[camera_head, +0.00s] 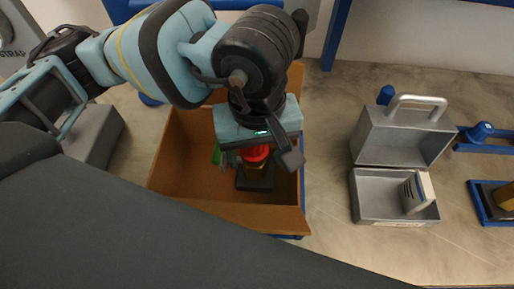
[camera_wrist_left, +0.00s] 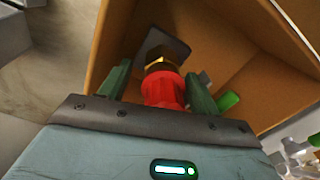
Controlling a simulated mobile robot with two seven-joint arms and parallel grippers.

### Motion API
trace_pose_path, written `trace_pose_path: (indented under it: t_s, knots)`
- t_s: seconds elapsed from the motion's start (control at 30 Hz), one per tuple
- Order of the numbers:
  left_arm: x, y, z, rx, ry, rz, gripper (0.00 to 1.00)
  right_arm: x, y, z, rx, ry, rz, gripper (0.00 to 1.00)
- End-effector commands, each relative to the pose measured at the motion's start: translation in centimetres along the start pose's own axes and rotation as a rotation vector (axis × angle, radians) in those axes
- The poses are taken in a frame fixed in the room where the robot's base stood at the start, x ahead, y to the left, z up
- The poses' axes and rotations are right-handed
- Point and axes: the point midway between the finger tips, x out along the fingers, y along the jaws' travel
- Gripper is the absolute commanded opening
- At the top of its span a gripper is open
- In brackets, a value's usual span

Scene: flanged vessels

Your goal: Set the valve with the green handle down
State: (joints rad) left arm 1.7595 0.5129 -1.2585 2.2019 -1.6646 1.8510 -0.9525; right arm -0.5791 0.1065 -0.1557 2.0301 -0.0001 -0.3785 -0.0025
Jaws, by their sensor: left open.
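The valve has a red collar (camera_head: 254,153), a brass part and a green handle (camera_head: 216,155). It is inside the open brown box (camera_head: 180,165), above a dark base (camera_head: 255,181). My left gripper (camera_head: 258,158) reaches down into the box over the valve. In the left wrist view, the red collar (camera_wrist_left: 163,90) lies between the two open fingers (camera_wrist_left: 162,73), with gaps beside it. The brass part (camera_wrist_left: 160,66) shows beyond it. The green handle (camera_wrist_left: 228,101) sticks out beyond the right finger, partly hidden. My right gripper is not in view.
The box walls stand close around my left gripper. An open grey case (camera_head: 395,170) with a pale item inside stands to the right. Blue-framed fixtures (camera_head: 485,135) are at the far right. Clear table (camera_head: 330,120) lies between box and case.

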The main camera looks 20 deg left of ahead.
Motion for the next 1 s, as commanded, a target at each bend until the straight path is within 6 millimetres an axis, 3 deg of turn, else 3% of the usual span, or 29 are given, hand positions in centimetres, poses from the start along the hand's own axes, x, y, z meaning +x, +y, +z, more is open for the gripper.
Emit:
trace_pose_path:
  t_s: [0.53, 0.73, 1.0]
  knots:
    - [-9.9, 0.1, 0.0, 0.000, 0.002, 0.003, 0.63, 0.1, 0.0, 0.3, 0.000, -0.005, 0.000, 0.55]
    - [-11.5, 0.0, 0.0, 0.000, 0.001, 0.002, 0.63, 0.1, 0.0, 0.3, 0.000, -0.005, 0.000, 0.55]
    - [-11.7, 0.0, 0.0, 0.000, 0.001, 0.001, 0.63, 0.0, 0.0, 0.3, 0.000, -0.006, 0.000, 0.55]
